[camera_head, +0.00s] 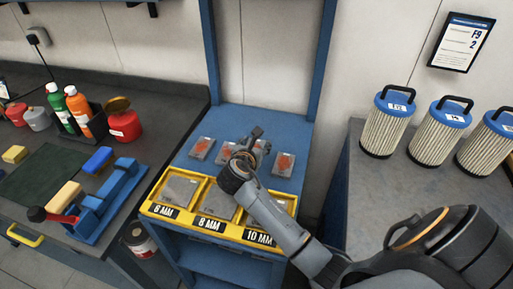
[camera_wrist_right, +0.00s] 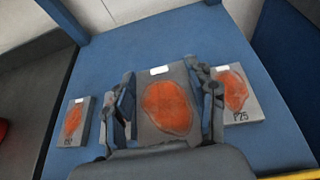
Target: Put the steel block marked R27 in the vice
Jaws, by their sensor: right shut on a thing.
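My right gripper (camera_head: 254,138) is over the blue bench. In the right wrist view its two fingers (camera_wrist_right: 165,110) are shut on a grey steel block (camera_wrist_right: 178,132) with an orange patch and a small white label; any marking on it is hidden. A block to its right (camera_wrist_right: 252,108) reads like P25 or R25. A smaller-looking block on the left (camera_wrist_right: 73,120) has a mark too small to read. My left gripper is not in view.
A yellow tray (camera_head: 151,207) with bins labelled 6 MM, 8 MM and 10 MM is at the blue bench's (camera_head: 245,118) front. Bottles (camera_head: 77,106) and a red can (camera_head: 124,126) stand behind the fixture. Filter cylinders (camera_head: 387,125) stand on the right counter.

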